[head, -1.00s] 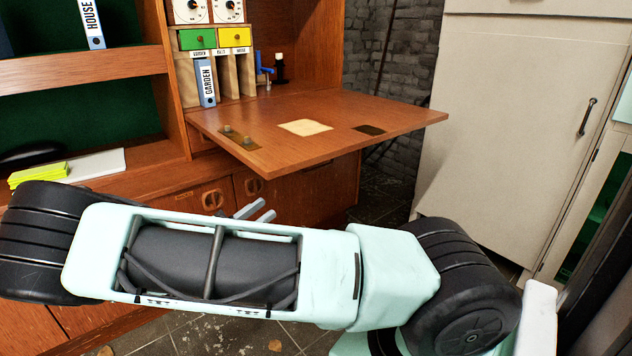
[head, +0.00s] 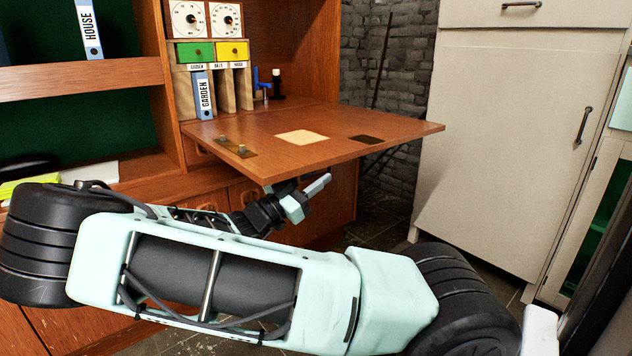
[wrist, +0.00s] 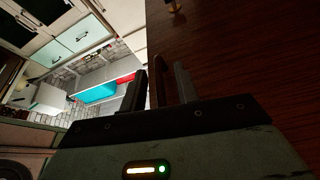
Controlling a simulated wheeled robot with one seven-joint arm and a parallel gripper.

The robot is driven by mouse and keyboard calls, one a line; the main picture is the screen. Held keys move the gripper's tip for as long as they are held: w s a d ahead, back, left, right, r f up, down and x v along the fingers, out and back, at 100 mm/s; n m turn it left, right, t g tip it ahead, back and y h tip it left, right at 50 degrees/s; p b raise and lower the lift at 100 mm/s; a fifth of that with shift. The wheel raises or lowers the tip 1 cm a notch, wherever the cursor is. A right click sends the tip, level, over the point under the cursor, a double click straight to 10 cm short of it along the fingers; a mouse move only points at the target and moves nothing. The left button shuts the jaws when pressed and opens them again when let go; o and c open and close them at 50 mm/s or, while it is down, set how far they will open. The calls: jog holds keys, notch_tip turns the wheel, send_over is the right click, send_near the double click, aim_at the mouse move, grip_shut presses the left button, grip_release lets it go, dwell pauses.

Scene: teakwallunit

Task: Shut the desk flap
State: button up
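The desk flap (head: 330,155) is a wooden board lowered flat, sticking out from the wall unit. It carries a pale square, a dark plate and brass fittings. Dark wood, seemingly the flap (wrist: 235,55), fills the right side there. I cannot tell whether the fingers touch it.
Above the flap's back are a green drawer (head: 195,52), a yellow drawer (head: 232,50), a garden binder (head: 204,96) and a blue item (head: 256,84). A pale cabinet (head: 520,140) stands to the right. Open floor (head: 375,222) lies between it and the wall unit.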

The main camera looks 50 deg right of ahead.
jog(key=shift+d+r, duration=0.1)
jog(key=shift+d, duration=0.15)
